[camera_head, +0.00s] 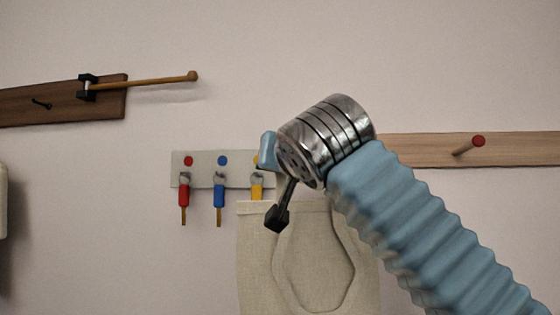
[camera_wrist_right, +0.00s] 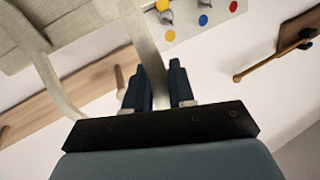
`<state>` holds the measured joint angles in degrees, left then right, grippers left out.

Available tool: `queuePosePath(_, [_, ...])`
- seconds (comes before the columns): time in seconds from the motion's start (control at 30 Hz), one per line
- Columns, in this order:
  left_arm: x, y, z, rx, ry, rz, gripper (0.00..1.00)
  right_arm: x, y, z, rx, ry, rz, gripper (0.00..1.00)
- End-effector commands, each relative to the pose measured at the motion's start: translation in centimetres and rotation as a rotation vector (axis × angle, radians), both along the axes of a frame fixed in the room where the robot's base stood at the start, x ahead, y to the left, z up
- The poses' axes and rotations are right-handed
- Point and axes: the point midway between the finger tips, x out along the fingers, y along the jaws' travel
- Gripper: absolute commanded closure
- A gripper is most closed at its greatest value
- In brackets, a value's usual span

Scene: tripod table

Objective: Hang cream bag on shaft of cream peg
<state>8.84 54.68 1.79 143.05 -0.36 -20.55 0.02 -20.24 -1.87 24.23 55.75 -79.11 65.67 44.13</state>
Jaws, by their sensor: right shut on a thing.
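The cream bag (camera_head: 257,262) hangs upright below my right gripper (camera_head: 276,218) in the head view, its lower part cut off by the frame. In the right wrist view, one strap (camera_wrist_right: 142,40) of the bag (camera_wrist_right: 28,32) runs between the gripper's dark fingers (camera_wrist_right: 158,85), which are shut on it. The other strap loop hangs free beside them. A short pale peg (camera_wrist_right: 121,80), apparently the cream one, stands on the wooden rail just left of the fingers in that view; no strap is seen around it. In the head view my right wrist and arm hide that stretch. My left gripper is out of view.
A light wooden rail (camera_head: 530,149) with a red-tipped peg (camera_head: 478,141) runs right. A grey key board (camera_head: 203,170) with red, blue and yellow keys is behind the bag. A dark board (camera_head: 50,105) with a long rod (camera_head: 150,81) sticks out at upper left.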

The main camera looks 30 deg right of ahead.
Motion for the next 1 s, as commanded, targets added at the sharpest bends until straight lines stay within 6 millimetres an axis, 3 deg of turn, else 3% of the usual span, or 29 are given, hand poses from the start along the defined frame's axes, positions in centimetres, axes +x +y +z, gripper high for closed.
queuePosePath(1.0, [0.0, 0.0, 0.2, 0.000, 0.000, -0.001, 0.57, 6.2, -5.3, -0.9, 0.000, 0.000, -0.002, 1.00])
